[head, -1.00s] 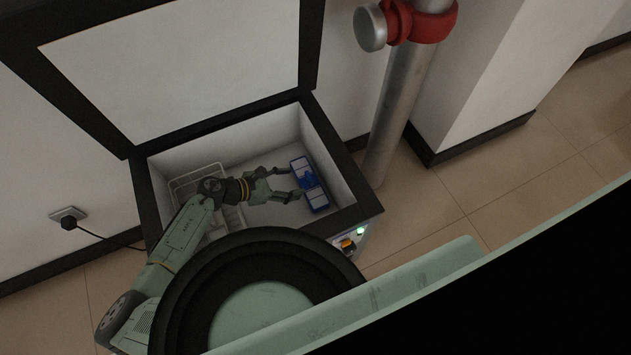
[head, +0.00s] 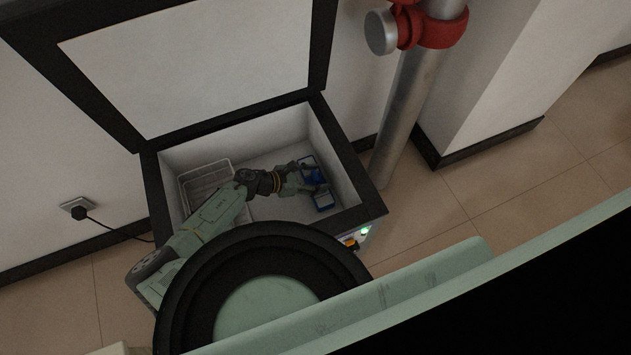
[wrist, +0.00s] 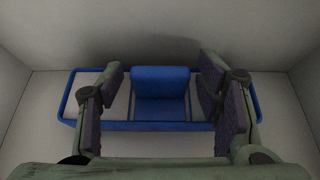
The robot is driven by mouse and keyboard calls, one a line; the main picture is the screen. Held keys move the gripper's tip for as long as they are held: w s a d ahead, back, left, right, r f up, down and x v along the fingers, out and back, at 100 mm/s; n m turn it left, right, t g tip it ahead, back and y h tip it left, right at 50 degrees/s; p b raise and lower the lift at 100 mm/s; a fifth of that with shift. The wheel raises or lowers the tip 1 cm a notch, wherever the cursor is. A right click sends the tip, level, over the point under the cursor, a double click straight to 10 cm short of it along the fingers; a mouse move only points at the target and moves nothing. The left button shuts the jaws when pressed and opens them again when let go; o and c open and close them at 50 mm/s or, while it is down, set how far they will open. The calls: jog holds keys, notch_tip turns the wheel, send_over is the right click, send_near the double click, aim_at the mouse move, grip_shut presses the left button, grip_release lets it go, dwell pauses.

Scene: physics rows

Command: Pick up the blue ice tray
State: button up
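The blue ice tray (head: 325,203) lies on the floor of the open chest freezer, near its right wall. In the wrist view the blue tray (wrist: 67,98) spans the picture from side to side, with a raised blue block (wrist: 160,82) at its middle. My gripper (head: 315,178) is over the tray in the head view. In the wrist view my gripper (wrist: 163,98) is open, one finger on each side of the block, with gaps between the fingers and the block. My gripper hides part of the tray in the head view.
A white wire basket (head: 207,182) stands in the left part of the freezer. The dark freezer rim (head: 350,165) and walls surround my arm, and the raised lid (head: 190,65) stands behind. A metal pipe (head: 402,110) rises just outside on the right.

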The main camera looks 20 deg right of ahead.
grip_shut()
dwell(0.5)
